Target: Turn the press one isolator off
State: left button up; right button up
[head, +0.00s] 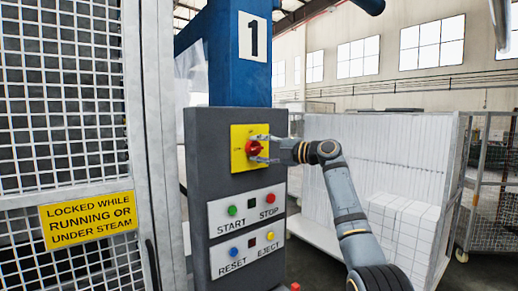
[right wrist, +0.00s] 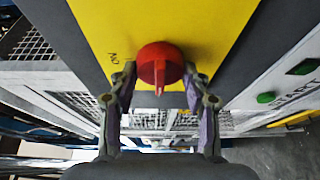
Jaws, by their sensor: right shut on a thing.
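The press one isolator is a red rotary knob (head: 253,148) on a yellow plate (head: 238,161), high on the dark grey control column below the number 1 sign (head: 252,37). In the right wrist view the red knob (right wrist: 160,62) sits between my fingertips, with its pointer ridge toward the bottom of the picture. The label "ON" (right wrist: 113,57) is readable on the plate, left of the knob. My right gripper (head: 262,149) is shut on the knob; it also shows in the right wrist view (right wrist: 160,78). My left gripper is not in view.
Below the isolator are a START/STOP panel (head: 246,208) and a RESET/EJECT panel (head: 234,255). A mesh gate (head: 65,100) with a yellow warning sign (head: 88,219) stands at the left. White foam blocks (head: 380,170) in a cage trolley are at the right.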

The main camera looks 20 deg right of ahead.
jog(key=shift+f, duration=0.1)
jog(key=o, duration=1.2)
jog(key=shift+c, duration=0.2)
jog(key=shift+s+d, duration=0.25)
jog(key=shift+d, duration=0.05)
jog(key=v, duration=1.1)
jog(key=shift+d, duration=0.1)
